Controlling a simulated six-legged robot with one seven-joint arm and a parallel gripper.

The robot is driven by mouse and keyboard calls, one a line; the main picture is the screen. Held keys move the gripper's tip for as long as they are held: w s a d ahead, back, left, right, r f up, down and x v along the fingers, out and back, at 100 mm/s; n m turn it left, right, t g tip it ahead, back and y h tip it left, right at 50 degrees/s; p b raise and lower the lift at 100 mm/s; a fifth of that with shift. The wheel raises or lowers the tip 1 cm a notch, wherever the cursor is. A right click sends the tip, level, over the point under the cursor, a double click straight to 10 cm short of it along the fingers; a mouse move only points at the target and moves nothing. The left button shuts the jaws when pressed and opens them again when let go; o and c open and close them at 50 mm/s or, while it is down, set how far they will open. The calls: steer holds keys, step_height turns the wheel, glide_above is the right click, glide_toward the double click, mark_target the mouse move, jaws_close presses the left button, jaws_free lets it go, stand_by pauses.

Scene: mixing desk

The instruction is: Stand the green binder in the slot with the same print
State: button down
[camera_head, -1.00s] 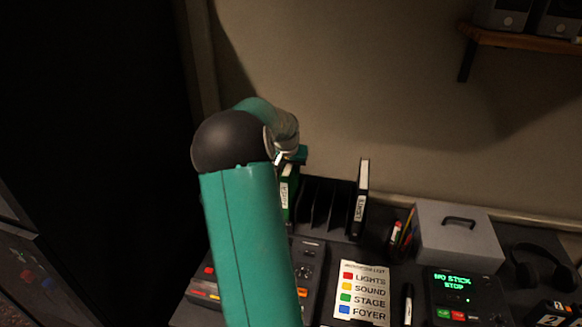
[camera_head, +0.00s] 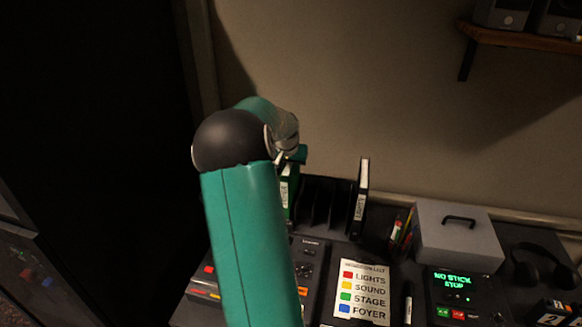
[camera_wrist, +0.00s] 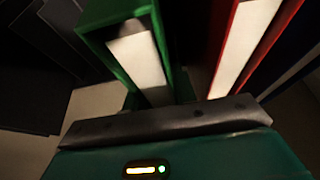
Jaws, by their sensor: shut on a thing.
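The green binder (camera_head: 288,192) stands at the left end of the dark slotted rack (camera_head: 318,205), its white label facing out. In the wrist view the green binder (camera_wrist: 122,28) is large, just beyond my gripper, its pale spine label showing. My gripper (camera_head: 297,155) is at the top of the green binder and shut on it. My arm covers part of the view, and the fingertips are hidden. In the wrist view a red binder (camera_wrist: 235,60) with a pale label stands right of the green one. Prints on the slots cannot be read.
A colour list card (camera_head: 362,292) lies on the desk. A grey box (camera_head: 458,240), pens (camera_head: 402,235), a lit panel (camera_head: 460,295) and headphones (camera_head: 545,268) are to the right.

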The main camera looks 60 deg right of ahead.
steer(key=shift+f, duration=0.2)
stand_by(0.3)
steer(key=c, duration=1)
jaws_free()
steer(key=shift+c, duration=0.2)
